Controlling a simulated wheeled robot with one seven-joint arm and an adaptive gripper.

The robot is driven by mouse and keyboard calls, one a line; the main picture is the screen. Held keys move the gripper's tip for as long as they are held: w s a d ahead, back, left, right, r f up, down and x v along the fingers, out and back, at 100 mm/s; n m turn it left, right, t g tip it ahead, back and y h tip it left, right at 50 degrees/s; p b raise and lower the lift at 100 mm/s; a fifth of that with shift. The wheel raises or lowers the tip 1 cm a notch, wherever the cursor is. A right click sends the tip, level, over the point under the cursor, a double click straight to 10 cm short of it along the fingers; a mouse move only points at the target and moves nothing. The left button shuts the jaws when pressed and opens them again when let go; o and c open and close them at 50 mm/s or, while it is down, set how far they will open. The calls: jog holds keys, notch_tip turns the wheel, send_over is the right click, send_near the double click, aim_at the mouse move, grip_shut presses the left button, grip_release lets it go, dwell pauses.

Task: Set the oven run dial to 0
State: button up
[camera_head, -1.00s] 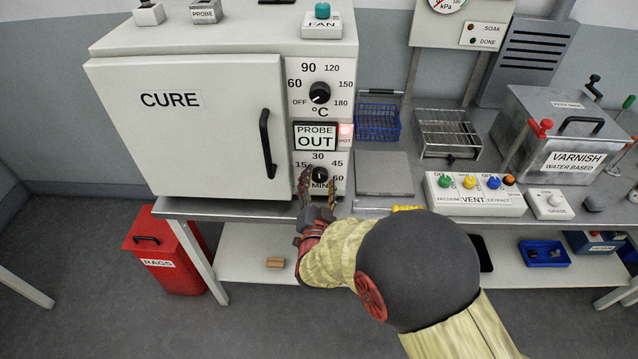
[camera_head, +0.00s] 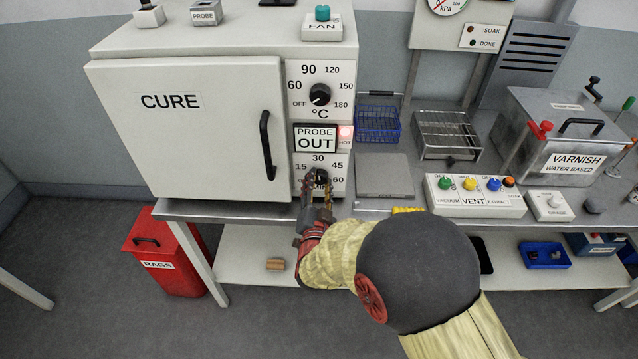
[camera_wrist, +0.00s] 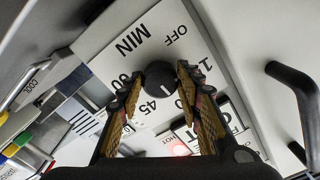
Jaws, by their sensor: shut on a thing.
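The oven's minutes dial is a round black knob (camera_wrist: 160,82) on the white panel, under the PROBE OUT sign. In the wrist view its printed marks include OFF, 15, 45 and 60, with MIN beside them. A pale line on the knob points to the lower right, roughly between 45 and 15, where the 30 mark is hidden. My gripper (camera_wrist: 159,78) is shut on the knob, one finger on each side. In the head view my gripper (camera_head: 317,181) covers much of the dial (camera_head: 321,175) and the OFF mark.
The CURE oven door (camera_head: 190,125) is closed, with its black handle (camera_head: 267,145) left of the dial. The temperature dial (camera_head: 320,94) is above. A lit red HOT lamp (camera_head: 345,132) is beside the sign. A grey plate (camera_head: 384,175) lies to the right.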

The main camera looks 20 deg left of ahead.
jog(key=shift+n, duration=0.4)
jog(key=shift+c, duration=0.3)
jog(key=n+p, duration=0.1)
jog(key=n, duration=0.3)
jog(key=shift+n, duration=0.3)
jog(key=n+p, duration=0.2)
jog(key=n, duration=0.4)
jog(key=shift+d+n, duration=0.1)
jog(key=shift+n, duration=0.2)
jog(key=n+p, duration=0.3)
jog(key=n, duration=0.3)
jog(key=shift+r, duration=0.1)
jog(key=n+p, duration=0.2)
jog(key=n, duration=0.3)
jog(key=shift+n, duration=0.4)
jog(key=o, duration=1.2)
jog(key=shift+c, duration=0.2)
jog(key=shift+d, duration=0.1)
